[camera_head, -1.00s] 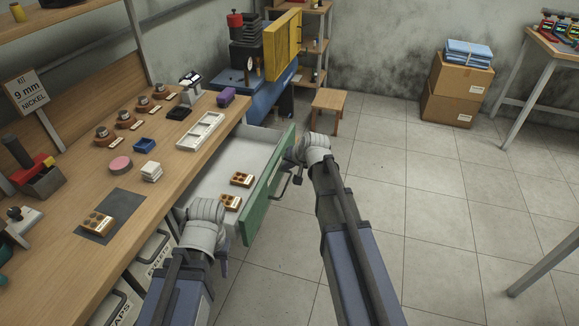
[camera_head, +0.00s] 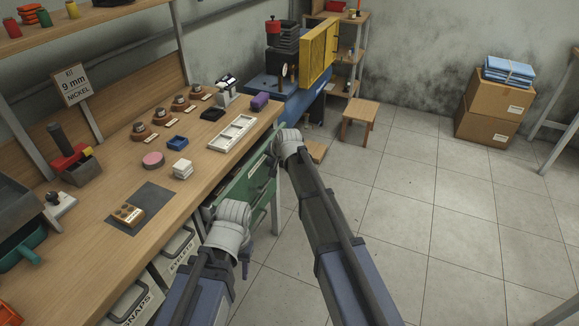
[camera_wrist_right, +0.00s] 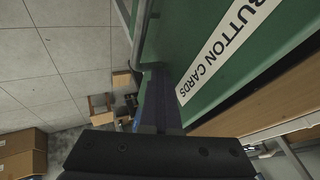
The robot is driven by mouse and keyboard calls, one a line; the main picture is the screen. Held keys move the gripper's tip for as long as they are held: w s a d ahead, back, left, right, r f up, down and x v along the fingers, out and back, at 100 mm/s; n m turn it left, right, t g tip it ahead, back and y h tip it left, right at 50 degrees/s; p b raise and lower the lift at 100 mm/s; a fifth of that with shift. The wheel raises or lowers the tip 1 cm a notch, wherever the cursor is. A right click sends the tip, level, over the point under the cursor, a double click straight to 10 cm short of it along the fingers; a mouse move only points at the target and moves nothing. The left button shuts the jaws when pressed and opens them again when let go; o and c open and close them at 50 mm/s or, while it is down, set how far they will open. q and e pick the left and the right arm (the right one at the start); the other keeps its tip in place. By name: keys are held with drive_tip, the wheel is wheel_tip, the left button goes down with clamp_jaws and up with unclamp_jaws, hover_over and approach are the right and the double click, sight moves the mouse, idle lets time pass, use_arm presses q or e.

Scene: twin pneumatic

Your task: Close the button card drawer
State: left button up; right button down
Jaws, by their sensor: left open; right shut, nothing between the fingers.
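The button card drawer shows its green front (camera_head: 238,190) close under the workbench edge in the head view. In the right wrist view the green front (camera_wrist_right: 215,45) fills the upper right, with a white "BUTTON CARDS" label (camera_wrist_right: 225,55). My right gripper (camera_head: 272,165) is shut and empty at the far part of the front; its dark fingers (camera_wrist_right: 157,105) lie right by the green face, contact unclear. My left gripper (camera_head: 245,262) is open and empty, low in front of the bench, nearer the camera.
The workbench (camera_head: 205,165) holds a white tray (camera_head: 232,133), a dark mat (camera_head: 150,200) with a wooden block, and small parts. A stool (camera_head: 358,108) and cardboard boxes (camera_head: 495,105) stand farther back. The floor to the right is clear.

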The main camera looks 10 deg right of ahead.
drive_tip(key=w+a, duration=0.1)
drive_tip(key=a, duration=0.1)
drive_tip(key=w+a, duration=0.2)
drive_tip(key=a, duration=0.1)
drive_tip(key=shift+w, duration=0.2)
drive_tip(key=shift+r, duration=0.1)
drive_tip(key=s+d, duration=0.1)
drive_tip(key=d, duration=0.1)
drive_tip(key=s+d+r+p, duration=0.1)
drive_tip(key=s+d, duration=0.1)
drive_tip(key=shift+s, duration=0.1)
use_arm(q)
wheel_tip(320, 180, up, 8)
drive_tip(key=d+p, duration=0.1)
drive_tip(key=p, duration=0.6)
use_arm(e)
drive_tip(key=v, duration=0.8)
drive_tip(key=shift+s+r, duration=0.2)
drive_tip(key=shift+s, duration=0.05)
use_arm(q)
drive_tip(key=shift+d, duration=0.1)
use_arm(e)
drive_tip(key=shift+d, duration=0.1)
